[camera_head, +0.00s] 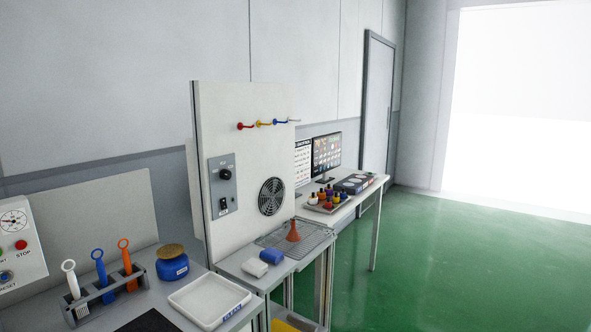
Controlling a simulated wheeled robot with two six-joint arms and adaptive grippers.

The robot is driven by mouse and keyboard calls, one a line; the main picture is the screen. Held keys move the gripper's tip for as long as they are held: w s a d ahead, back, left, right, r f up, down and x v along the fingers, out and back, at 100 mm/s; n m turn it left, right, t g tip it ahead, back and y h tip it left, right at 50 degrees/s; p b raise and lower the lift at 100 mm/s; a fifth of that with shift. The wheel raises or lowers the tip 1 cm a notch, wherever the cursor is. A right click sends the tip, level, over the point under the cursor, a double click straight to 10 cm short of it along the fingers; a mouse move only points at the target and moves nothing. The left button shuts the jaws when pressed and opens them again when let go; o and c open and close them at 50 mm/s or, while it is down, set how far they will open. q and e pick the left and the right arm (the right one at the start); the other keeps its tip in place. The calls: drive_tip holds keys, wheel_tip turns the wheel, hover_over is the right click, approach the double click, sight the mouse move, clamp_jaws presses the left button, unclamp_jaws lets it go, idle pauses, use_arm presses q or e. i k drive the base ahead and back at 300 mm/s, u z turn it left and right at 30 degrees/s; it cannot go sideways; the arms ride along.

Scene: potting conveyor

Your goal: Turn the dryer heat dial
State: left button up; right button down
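The dryer panel (214,133) is an upright white board that stands beyond the near bench. A grey control plate (213,188) is fixed on it. The heat dial appears to be the black round knob (225,174) near the top of this plate; its setting is too small to read. Below it on the plate is a black switch (223,204). A round black fan grille (271,196) is to the right of the plate. Neither of my grippers is in view.
The near bench holds a brush rack (105,294), a blue jar (172,264) and a white tray (209,301). A funnel (293,232) stands on a wire rack (318,236) below the panel. Open green floor (450,265) lies to the right.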

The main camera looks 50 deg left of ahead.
sight(224, 175)
drive_tip(key=z, duration=0.1)
drive_tip(key=i, duration=1.6)
drive_tip(key=u, duration=0.5)
drive_tip(key=i, duration=0.95)
drive_tip(key=u, duration=1.55)
drive_tip(key=i, duration=0.9)
drive_tip(key=u, duration=0.8)
